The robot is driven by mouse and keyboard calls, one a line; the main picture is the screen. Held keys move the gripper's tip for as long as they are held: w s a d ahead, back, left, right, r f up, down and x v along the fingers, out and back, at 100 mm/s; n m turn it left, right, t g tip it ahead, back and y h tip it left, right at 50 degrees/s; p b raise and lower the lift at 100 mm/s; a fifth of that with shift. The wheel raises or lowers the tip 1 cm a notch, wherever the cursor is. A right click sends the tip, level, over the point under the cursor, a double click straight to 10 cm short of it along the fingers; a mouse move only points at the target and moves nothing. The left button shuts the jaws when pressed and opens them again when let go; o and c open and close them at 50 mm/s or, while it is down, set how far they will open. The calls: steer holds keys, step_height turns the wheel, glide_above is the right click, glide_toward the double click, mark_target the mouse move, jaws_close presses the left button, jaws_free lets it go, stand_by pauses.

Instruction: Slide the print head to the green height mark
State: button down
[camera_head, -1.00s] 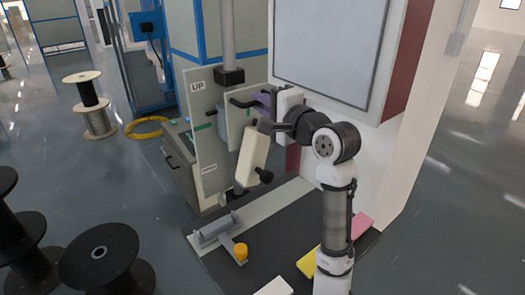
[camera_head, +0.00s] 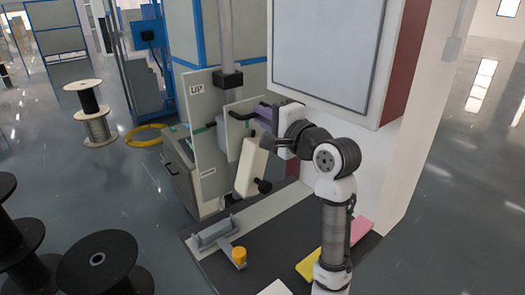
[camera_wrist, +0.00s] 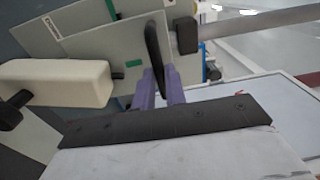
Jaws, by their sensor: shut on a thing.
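The print head (camera_head: 251,167) is a cream, tilted box with a black knob low on its side. It stands in front of a grey panel on the machine and also shows at the left of the wrist view (camera_wrist: 55,82). My gripper (camera_head: 264,112) is at the black handle (camera_wrist: 155,55) above the print head. In the wrist view its purple fingers (camera_wrist: 160,90) are shut around the handle. The head view shows the handle partly hidden by my gripper.
An upright plate with an UP label (camera_head: 196,89) stands left of the print head. A vertical column with a black collar (camera_head: 230,79) rises behind. Below are a dark bench with a grey fixture (camera_head: 212,235) and an orange cap (camera_head: 239,254). A large white cabinet is at right.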

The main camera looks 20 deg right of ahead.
steer(key=shift+w+a+f, duration=0.15)
steer(key=shift+w+f, duration=0.05)
steer(key=shift+f, duration=0.45)
steer(key=shift+w+a+f, duration=0.1)
steer(key=shift+w+f, duration=0.05)
steer(key=shift+f, duration=0.45)
steer(key=c, duration=1.3)
jaws_free()
steer(key=shift+a, duration=0.1)
steer(key=shift+p+v, duration=0.45)
steer(key=shift+v, duration=2.9)
steer(key=shift+f, duration=0.15)
